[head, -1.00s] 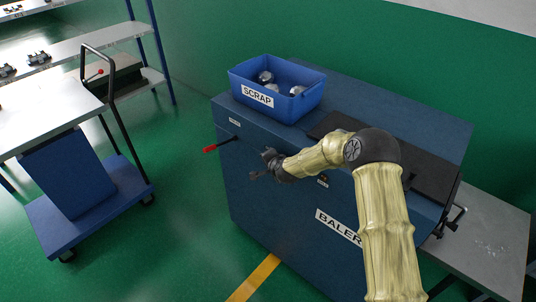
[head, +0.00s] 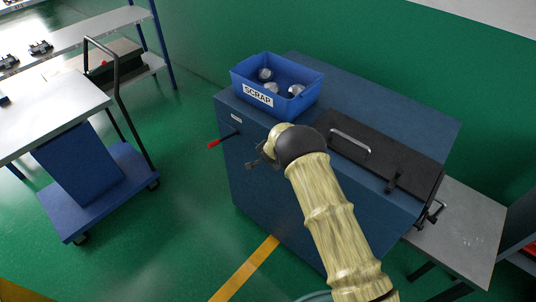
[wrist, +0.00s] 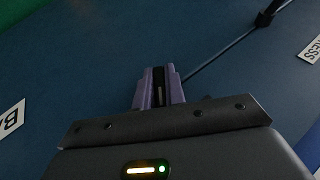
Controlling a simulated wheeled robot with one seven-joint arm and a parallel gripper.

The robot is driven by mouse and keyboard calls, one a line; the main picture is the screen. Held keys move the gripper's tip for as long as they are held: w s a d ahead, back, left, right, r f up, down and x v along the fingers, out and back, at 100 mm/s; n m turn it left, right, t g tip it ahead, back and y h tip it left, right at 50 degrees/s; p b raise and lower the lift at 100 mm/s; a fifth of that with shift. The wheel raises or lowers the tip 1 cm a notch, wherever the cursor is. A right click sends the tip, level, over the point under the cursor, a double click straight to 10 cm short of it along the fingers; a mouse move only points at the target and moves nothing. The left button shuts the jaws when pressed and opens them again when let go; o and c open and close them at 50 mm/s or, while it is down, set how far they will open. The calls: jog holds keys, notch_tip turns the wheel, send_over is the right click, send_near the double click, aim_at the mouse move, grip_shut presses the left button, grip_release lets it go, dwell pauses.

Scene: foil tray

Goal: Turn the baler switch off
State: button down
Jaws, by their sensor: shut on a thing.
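The blue baler (head: 380,95) stands in the middle of the head view. My gripper (head: 252,164) is in front of its front face, right of the red-tipped lever. In the wrist view its purple fingers (wrist: 158,88) are close together, pointing at the blue panel. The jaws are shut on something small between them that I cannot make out. I cannot tell whether the fingertips touch the panel. I see no switch now; my arm covers part of the baler's front in the head view.
The red-tipped lever (head: 225,140) sticks out left of my gripper; its label (wrist: 312,46) shows at right in the wrist view. A blue scrap bin (head: 278,98) with shiny pieces stands on the baler. A cart (head: 100,190) stands left. Green floor lies between.

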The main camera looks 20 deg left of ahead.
dwell(0.4)
jog(key=c, duration=1.5)
grip_release()
jog(key=shift+o, duration=0.2)
jog(key=shift+r, duration=0.15)
jog(key=b+v, duration=0.2)
jog(key=v, duration=1.5)
jog(key=shift+s+d, duration=0.1)
jog(key=shift+d, duration=0.05)
